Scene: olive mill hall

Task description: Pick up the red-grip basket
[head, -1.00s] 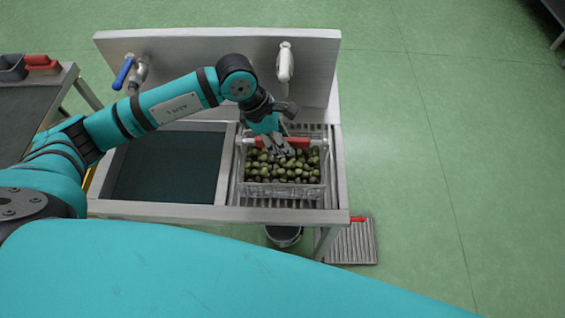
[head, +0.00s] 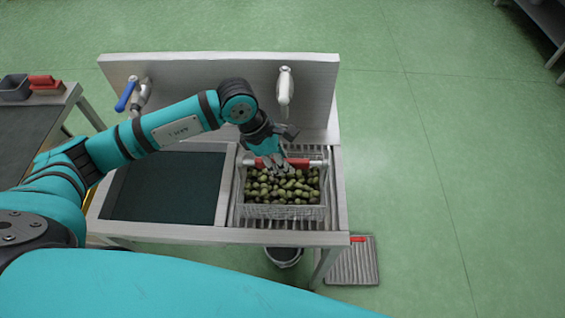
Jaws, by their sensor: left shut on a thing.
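The red-grip basket (head: 286,211) is a wire basket filled with green olives (head: 283,188). It is at the right side of the steel sink unit, over a slatted drain area. Its red grip (head: 297,164) runs across the top at the back. My left gripper (head: 277,165) comes in from the upper left and is shut on the red grip. The fingers hide part of the grip. I cannot tell whether the basket touches the slats. My right gripper is not in view.
A dark sink basin (head: 165,188) is left of the basket. A blue-lever tap (head: 127,94) and a white tap (head: 285,86) stand at the backsplash. A bucket (head: 284,257) and a ribbed tray (head: 352,262) are on the floor below. The floor at right is clear.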

